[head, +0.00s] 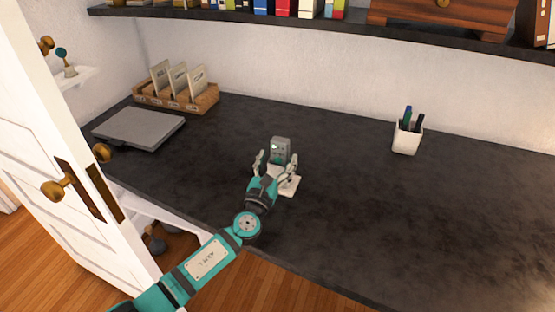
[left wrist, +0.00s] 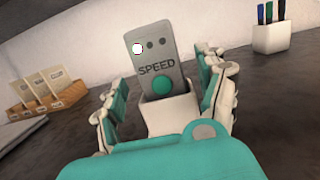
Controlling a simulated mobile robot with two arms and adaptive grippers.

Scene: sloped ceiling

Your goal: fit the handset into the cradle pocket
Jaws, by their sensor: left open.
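The grey handset (head: 281,150) stands upright on the desk's middle, its lower end inside the pocket of the white cradle (head: 289,186). In the left wrist view the handset (left wrist: 153,60) shows "SPEED", a green button and small dots, and leans slightly to the left. The cradle's pocket (left wrist: 170,117) surrounds its lower end; how deep it sits is hidden. My left gripper (head: 275,163) is open, with one finger on each side of the handset and gaps between. The fingers also show in the left wrist view (left wrist: 165,95). My right gripper is not in view.
A white pen cup (head: 406,138) stands at the right. A wooden card tray (head: 178,97) and a closed grey laptop-like slab (head: 138,128) are at the left. A shelf (head: 330,27) overhangs the back. An open white door (head: 60,150) stands left.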

